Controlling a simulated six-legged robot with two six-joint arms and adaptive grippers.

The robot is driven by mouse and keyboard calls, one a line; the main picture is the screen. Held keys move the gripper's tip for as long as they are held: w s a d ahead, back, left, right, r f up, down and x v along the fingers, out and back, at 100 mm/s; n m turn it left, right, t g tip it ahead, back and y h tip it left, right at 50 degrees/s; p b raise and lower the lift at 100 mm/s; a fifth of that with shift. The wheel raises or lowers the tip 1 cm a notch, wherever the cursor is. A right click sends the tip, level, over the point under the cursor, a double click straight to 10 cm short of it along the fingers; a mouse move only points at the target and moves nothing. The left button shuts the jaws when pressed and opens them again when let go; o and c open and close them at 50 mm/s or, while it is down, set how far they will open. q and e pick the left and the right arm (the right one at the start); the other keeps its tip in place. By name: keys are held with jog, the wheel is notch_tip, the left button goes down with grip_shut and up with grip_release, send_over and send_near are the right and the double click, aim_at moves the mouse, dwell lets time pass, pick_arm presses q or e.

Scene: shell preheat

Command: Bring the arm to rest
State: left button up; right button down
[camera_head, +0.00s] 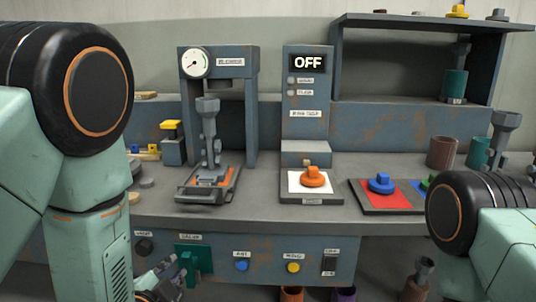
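My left arm comes in from the left and fills that side. My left gripper (163,281) is low at the lower left, in front of the bench's front panel, close to a teal handle (188,265) on a teal plate. It is small and partly cut off by the lower edge, and I cannot tell whether it is open or whether it touches the handle. My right arm (482,222) shows at the right as a black joint and a pale green link. Its gripper is not in view.
The bench (250,213) carries a press with a gauge (196,63), a grey shell-like piece (209,140) under it, and a column with an OFF display (308,63). Orange (314,177) and blue (381,184) knobbed pieces lie on pads. Blue (242,266) and yellow (293,267) buttons are on the front.

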pick_arm(q)
jog(key=s+a+f+n+g+p, duration=0.2)
jog(key=s+f+n+g, duration=0.65)
jog(key=s+f, duration=0.65)
jog(key=s+f+n+g, duration=0.1)
jog(key=s+f+g, duration=0.1)
jog(key=s, duration=0.6)
jog(key=s+f+n+g+p, duration=0.1)
jog(key=s+f+n+g, duration=0.1)
jog(key=s, duration=0.7)
jog(key=shift+s+a+f+g, duration=0.2)
jog(key=shift+f+g, duration=0.35)
jog(key=shift+g, duration=0.3)
